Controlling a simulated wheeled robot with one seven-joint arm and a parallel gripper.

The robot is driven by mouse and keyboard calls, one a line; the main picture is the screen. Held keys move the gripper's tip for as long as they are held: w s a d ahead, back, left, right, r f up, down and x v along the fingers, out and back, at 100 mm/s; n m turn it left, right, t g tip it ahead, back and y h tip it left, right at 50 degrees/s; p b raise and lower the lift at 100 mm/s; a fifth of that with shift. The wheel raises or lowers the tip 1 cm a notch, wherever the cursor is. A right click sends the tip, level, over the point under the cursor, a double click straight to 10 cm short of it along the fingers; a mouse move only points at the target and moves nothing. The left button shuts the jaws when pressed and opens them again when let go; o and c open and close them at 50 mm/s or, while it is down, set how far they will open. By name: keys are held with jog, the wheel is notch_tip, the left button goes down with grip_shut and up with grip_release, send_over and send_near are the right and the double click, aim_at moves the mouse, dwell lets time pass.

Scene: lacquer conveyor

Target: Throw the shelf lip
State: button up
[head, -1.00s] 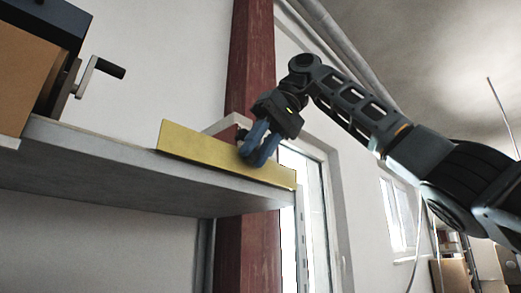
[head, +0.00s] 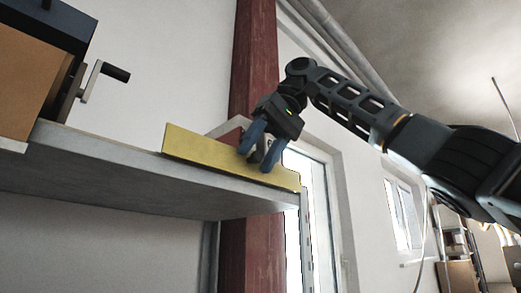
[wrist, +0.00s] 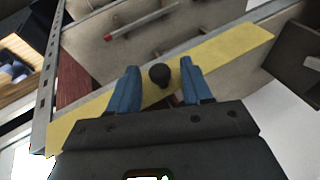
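The yellow shelf lip (head: 200,148) stands along the front edge of the grey shelf (head: 100,165), near its right end. In the wrist view the lip (wrist: 232,43) crosses as a long yellow strip. My gripper (head: 257,160) is at the lip's right part, its two blue fingers spread apart. In the wrist view the open fingers (wrist: 159,70) stand either side of a dark round knob (wrist: 159,75), with a visible gap on each side. Part of the lip is hidden behind the fingers. Whether the knob is fixed to the lip I cannot tell.
A box with a crank handle (head: 108,72) stands on the shelf's left end. A dark red column (head: 252,240) rises behind the shelf's right end. Open air lies below the shelf.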

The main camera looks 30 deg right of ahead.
jog(key=shift+s+d+r, duration=0.1)
jog(key=shift+d+r, duration=0.15)
jog(key=shift+r, duration=0.25)
jog(key=s+d, duration=0.4)
jog(key=d, duration=0.7)
jog(key=shift+s, duration=0.2)
jog(key=shift+d, duration=0.1)
